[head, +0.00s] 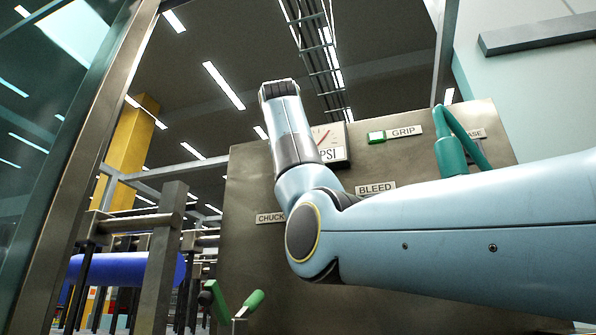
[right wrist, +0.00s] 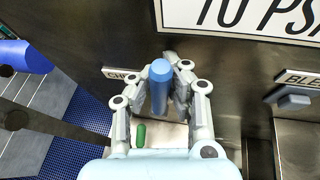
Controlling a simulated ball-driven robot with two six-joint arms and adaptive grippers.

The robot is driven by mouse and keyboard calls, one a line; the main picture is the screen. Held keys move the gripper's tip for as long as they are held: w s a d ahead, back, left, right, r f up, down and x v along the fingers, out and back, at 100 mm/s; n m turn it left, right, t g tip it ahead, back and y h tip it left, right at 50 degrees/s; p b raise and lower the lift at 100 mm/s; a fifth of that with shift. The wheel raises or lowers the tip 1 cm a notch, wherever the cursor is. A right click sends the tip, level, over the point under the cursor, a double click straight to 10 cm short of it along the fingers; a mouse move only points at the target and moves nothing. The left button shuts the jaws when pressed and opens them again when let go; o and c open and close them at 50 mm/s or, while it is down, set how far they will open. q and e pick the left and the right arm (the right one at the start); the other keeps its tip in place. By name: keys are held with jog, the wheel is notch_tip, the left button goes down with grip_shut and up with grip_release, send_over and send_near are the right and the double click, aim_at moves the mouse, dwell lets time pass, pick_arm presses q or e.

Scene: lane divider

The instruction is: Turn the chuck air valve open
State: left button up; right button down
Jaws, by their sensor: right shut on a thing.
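My right gripper (right wrist: 165,88) shows in the right wrist view, its two fingers shut on a blue handle (right wrist: 161,82) in front of the metal panel. The chuck label (right wrist: 118,75), partly covered by the left finger, is just beside the handle; I take the handle for the chuck air valve. In the head view the chuck label (head: 269,218) is at the left of the panel (head: 245,180), partly covered by my right arm. The right fingers and the blue handle are hidden there. My left gripper is in neither view.
A bleed label (head: 375,188), a grip label (head: 404,132) and a PSI gauge (head: 325,140) are on the panel. A bleed knob (right wrist: 294,98) is right of my gripper. A green curved hose or handle (head: 453,157) stands upper right. Green-tipped levers (head: 253,300) stand low in front.

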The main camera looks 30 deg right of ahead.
jog(key=shift+w+a+r+p, duration=0.1)
jog(key=shift+w+a+p, duration=0.05)
jog(key=shift+a+p, duration=0.2)
jog(key=shift+n, duration=0.3)
jog(key=c, duration=1.2)
grip_release()
jog(key=shift+a, duration=0.35)
jog(key=shift+d, duration=0.25)
jog(key=v, duration=1.2)
jog(key=shift+a, duration=0.1)
